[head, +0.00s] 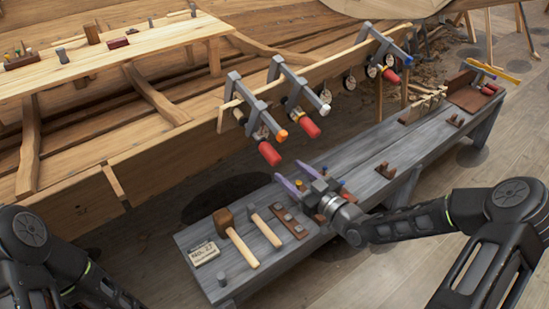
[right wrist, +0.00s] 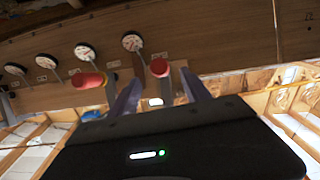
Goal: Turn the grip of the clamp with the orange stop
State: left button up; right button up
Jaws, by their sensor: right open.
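The clamp with the orange stop (head: 282,135) is the nearest of several grey clamps on the hull's upper plank. Its red grip (head: 269,153) hangs below the plank, angled down to the right. My right gripper (head: 291,174) is open and empty, its two purple fingers pointing up toward this grip from just below, apart from it. In the right wrist view, two red grips show beyond the fingers, one left (right wrist: 88,80) and one between them (right wrist: 160,67); I cannot tell surely which belongs to which clamp. My left gripper is out of view; only its arm shows.
Below my right gripper is a grey bench (head: 340,165) with a mallet (head: 235,235), a hammer (head: 264,230) and a labelled block (head: 205,253). Round dials hang along the plank.

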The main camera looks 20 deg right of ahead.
aim_at(278, 162)
dwell(0.3)
jog(key=shift+p+x, duration=0.6)
jog(key=shift+x, duration=3.35)
jog(key=shift+c, duration=0.4)
grip_shut()
